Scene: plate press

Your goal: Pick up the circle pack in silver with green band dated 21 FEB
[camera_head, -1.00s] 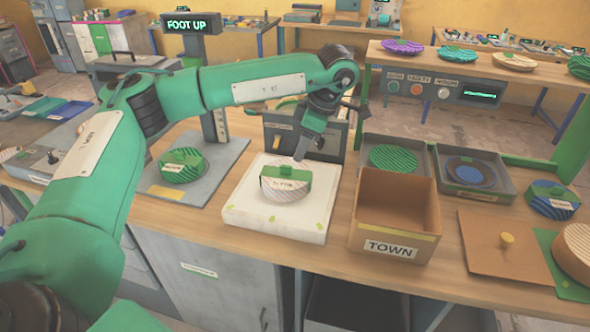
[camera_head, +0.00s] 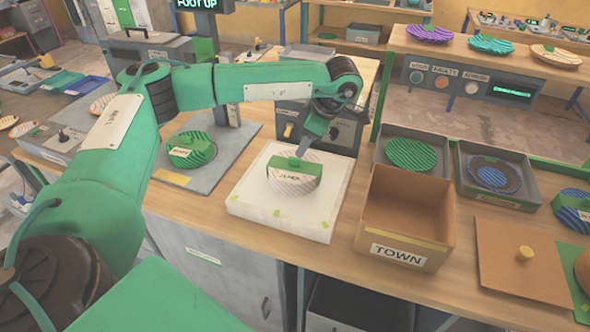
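A round silver pack with a green band (camera_head: 294,172) and a white label lies on a white block (camera_head: 250,199) on the bench. The label's print is too blurred to read surely. My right gripper is out of view.
An open cardboard box marked TOWN (camera_head: 396,254) stands right of the white block. A green striped pack (camera_head: 192,150) sits on a grey plate at left. Grey trays with round packs (camera_head: 411,155) stand behind the box. A brown board with a knob (camera_head: 515,280) lies at right.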

